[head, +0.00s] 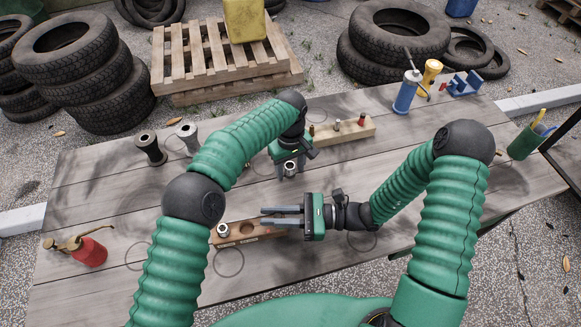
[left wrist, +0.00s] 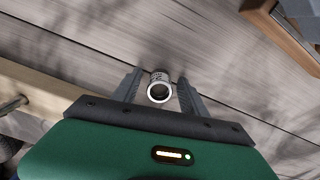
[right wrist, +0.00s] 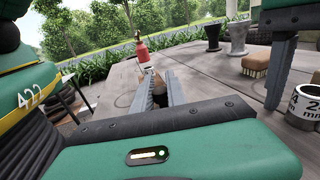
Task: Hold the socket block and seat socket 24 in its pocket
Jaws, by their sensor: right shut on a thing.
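The brown socket block (head: 262,235) lies on the bench. A socket (head: 223,230) stands at its left end beside an open round pocket. My right gripper (head: 266,215) is shut on the block from the right, its fingers partly covering it; the grip itself is hard to see in the right wrist view (right wrist: 158,92). Socket 24 (left wrist: 160,88), a short silver ring, is between the fingers of my left gripper (left wrist: 160,76), with a gap on each side. In the right wrist view, socket 24 (right wrist: 307,103) shows its marking at the right edge. My left gripper (head: 290,172) points down behind the block.
A pale wooden rack (head: 345,132) with several pegs is behind my left gripper. A red oil can (head: 88,251) stands at left and dark and grey flanged parts (head: 188,137) at back left. A blue bottle (head: 405,95) and green cup (head: 524,143) are at right.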

